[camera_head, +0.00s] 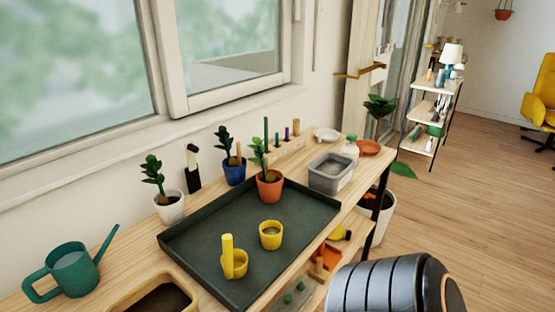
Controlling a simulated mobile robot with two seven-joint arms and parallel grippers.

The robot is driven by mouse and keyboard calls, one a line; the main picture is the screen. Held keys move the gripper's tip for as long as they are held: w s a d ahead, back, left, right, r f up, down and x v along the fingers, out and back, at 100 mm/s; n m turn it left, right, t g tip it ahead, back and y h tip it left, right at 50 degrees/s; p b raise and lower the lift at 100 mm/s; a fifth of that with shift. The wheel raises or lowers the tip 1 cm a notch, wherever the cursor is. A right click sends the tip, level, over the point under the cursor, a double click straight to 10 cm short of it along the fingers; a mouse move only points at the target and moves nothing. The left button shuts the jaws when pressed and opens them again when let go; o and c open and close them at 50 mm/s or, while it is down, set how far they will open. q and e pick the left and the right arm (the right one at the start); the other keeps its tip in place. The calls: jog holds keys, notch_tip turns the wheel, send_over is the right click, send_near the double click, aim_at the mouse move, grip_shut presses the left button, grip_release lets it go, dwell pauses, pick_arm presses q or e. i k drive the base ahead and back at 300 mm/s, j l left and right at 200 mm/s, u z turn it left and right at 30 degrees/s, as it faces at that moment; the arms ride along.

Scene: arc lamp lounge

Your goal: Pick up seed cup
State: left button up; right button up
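A small yellow cup (271,235), which looks like the seed cup, stands upright on the dark green tray (312,212) on the wooden bench. Its inside looks greyish; I cannot tell what it holds. Beside it, nearer and to the left, is another yellow cup-shaped piece (235,266) with an upright yellow handle, like a scoop. Neither gripper is in view. A dark banded part of my own arm shows at the bottom right, apart from the cups.
Potted plants stand behind and on the tray, including a terracotta pot (270,187). A green watering can (70,272) is at left, a grey tub (331,172) at the tray's far right. A window wall backs the bench; the floor at right is open.

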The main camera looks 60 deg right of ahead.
aim_at(271, 231)
jog(key=z, duration=1.9)
jog(key=l+u, duration=0.35)
jog(key=l, duration=0.4)
jog(key=l+u, duration=0.3)
jog(key=l, duration=0.5)
